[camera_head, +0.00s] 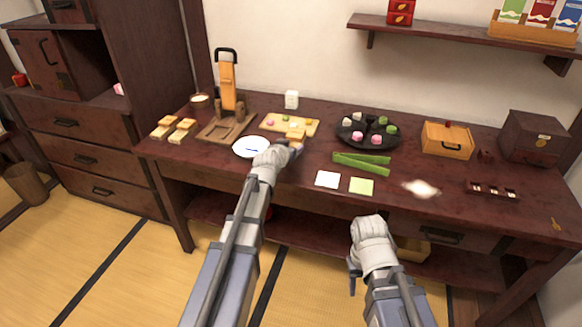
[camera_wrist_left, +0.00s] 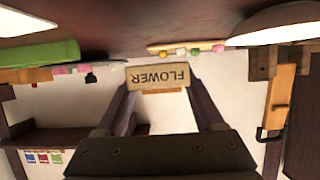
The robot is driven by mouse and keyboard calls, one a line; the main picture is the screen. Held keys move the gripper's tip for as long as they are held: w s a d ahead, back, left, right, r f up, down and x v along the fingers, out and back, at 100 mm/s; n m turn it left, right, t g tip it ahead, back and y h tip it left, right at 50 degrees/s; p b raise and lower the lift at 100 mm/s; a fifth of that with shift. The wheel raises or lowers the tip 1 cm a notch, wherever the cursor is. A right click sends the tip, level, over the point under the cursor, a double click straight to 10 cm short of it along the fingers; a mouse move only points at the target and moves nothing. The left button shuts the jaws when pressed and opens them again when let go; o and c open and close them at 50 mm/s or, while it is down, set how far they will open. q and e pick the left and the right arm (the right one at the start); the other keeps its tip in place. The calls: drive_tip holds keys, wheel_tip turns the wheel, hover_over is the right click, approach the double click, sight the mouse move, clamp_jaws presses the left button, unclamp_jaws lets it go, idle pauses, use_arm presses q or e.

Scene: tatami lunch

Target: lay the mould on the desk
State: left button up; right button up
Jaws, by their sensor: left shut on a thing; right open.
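The mould is a small light-wood block (camera_wrist_left: 158,76) marked FLOWER, upside down in the left wrist view. My left gripper (camera_wrist_left: 160,92) is shut on it, one finger on each side. In the head view the block (camera_head: 296,134) shows at the tip of my left gripper (camera_head: 294,146), over the desk (camera_head: 300,182), just right of a white plate and in front of a wooden board. Whether it touches the desk cannot be told. My right gripper (camera_head: 354,276) is open, low in front of the desk's front edge, its fingers partly hidden.
A white plate (camera_head: 240,149) lies left of the gripper. A board with sweets (camera_head: 268,123) is behind it. A wooden press (camera_head: 228,85) stands left.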

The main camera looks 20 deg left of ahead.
use_arm(q)
drive_tip(key=shift+f+b, duration=2.15)
drive_tip(key=shift+f, duration=0.5)
drive_tip(key=shift+r, duration=0.15)
drive_tip(key=o, duration=0.9)
drive_tip(key=shift+f, duration=0.25)
drive_tip(key=o, duration=0.5)
drive_tip(key=shift+r, duration=0.1)
